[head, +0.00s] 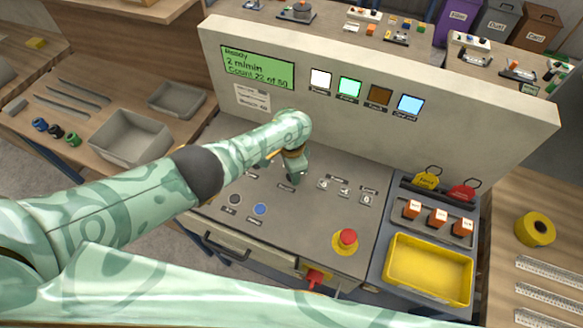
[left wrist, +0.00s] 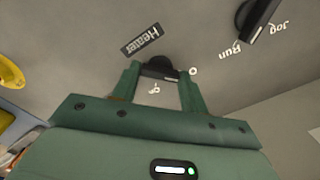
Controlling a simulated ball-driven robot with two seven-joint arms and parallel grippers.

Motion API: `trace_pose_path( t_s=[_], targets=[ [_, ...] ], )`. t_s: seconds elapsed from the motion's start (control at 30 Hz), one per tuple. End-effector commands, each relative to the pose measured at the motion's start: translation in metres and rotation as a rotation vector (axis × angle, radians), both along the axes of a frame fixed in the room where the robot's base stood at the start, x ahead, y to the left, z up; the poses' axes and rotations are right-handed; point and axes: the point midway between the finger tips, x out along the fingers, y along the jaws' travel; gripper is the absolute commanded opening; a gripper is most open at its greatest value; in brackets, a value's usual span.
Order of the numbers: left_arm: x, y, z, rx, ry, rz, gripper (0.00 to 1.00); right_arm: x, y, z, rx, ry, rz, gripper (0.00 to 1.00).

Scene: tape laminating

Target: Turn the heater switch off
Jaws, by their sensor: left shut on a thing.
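The heater switch (left wrist: 160,67) is a black rotary knob beside the "Heater" label (left wrist: 141,40) in the left wrist view. Small white marks stand around it, one like a 0; I cannot tell which one it points to. My left gripper (left wrist: 159,74) has its two green fingers closed on either side of the knob. In the head view my left gripper (head: 293,174) reaches down onto the grey control panel (head: 290,222) and hides the switch. My right gripper is not in view.
Another black knob, marked Jog and Run (left wrist: 255,20), is close by. The panel also carries a red emergency button (head: 347,237). A green display (head: 257,68) reads "Ready". A yellow tray (head: 428,290) stands to the right.

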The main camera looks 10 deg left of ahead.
Motion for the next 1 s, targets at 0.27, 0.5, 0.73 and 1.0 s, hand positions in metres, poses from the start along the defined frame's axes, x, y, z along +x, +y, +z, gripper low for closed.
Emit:
trace_pose_path(
  t_s=[0.27, 0.5, 0.73, 1.0],
  targets=[
    [-0.0003, -0.0006, -0.0002, -0.001, 0.001, 0.033, 0.21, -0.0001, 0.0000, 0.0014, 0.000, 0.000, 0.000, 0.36],
    [-0.0002, -0.0006, -0.0001, -0.001, 0.000, 0.035, 0.21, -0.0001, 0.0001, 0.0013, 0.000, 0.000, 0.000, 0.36],
    [0.0000, -0.0005, 0.0000, -0.001, 0.000, 0.034, 0.65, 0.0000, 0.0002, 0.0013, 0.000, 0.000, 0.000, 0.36],
    [0.0002, -0.0003, 0.0044, -0.001, -0.001, 0.033, 0.65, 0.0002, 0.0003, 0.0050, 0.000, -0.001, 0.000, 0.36]
  ],
)
